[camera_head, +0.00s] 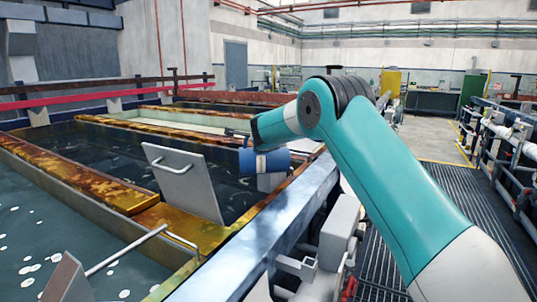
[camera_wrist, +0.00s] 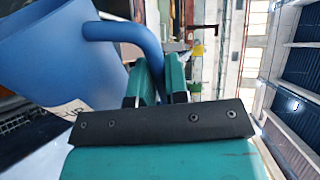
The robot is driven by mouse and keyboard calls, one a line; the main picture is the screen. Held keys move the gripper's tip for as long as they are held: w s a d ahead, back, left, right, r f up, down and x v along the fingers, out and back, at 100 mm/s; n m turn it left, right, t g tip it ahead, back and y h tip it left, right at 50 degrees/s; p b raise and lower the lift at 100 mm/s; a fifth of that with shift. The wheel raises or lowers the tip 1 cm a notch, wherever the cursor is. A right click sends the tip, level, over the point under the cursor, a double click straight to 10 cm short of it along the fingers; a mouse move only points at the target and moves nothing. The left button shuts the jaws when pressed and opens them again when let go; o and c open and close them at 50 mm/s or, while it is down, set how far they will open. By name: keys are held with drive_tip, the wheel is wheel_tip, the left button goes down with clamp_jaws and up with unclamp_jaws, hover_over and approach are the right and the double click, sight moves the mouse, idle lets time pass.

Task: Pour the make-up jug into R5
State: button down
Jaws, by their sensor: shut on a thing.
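The blue make-up jug (camera_head: 273,161) is above the near rim of the tank row in the head view, with a pale label on its side. My gripper (camera_wrist: 157,82) is shut on the jug's handle (camera_wrist: 128,29). In the head view my gripper is mostly hidden behind my wrist. I see no liquid leaving the jug. No R5 marking is readable, so I cannot tell which tank it is.
Dark liquid-filled tanks (camera_head: 75,150) with rusty dividers (camera_head: 75,178) lie to the left. A grey plate with a handle (camera_head: 186,182) stands tilted by the jug. A metal rail (camera_head: 285,217) runs along the near edge. The grated walkway (camera_head: 440,215) at right is clear.

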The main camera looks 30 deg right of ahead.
drive_tip(key=shift+d, duration=0.1)
idle(0.4)
drive_tip(key=shift+s+d+m+b, duration=0.25)
drive_tip(key=shift+d+m+b, duration=0.2)
drive_tip(key=shift+b, duration=0.5)
drive_tip(key=shift+s+d+r+m+t+y+b, duration=0.1)
drive_tip(key=shift+s+d+m+t+y+b, duration=0.1)
drive_tip(key=shift+d+m+b, duration=0.3)
drive_tip(key=shift+s+d+r+m+t+y+b, duration=0.1)
drive_tip(key=shift+s+d+m+y+b, duration=0.15)
drive_tip(key=shift+d+b, duration=0.45)
drive_tip(key=shift+r, duration=0.1)
drive_tip(key=shift+d+m, duration=0.1)
drive_tip(key=shift+m, duration=0.2)
drive_tip(key=shift+s+d+r+m+b, duration=0.1)
drive_tip(key=shift+s+d+m+b, duration=0.15)
drive_tip(key=shift+d+m+b, duration=0.7)
drive_tip(key=shift+s+d+r+m+t+y+b, duration=0.3)
drive_tip(key=shift+m+b, duration=0.15)
drive_tip(key=shift+b, duration=0.2)
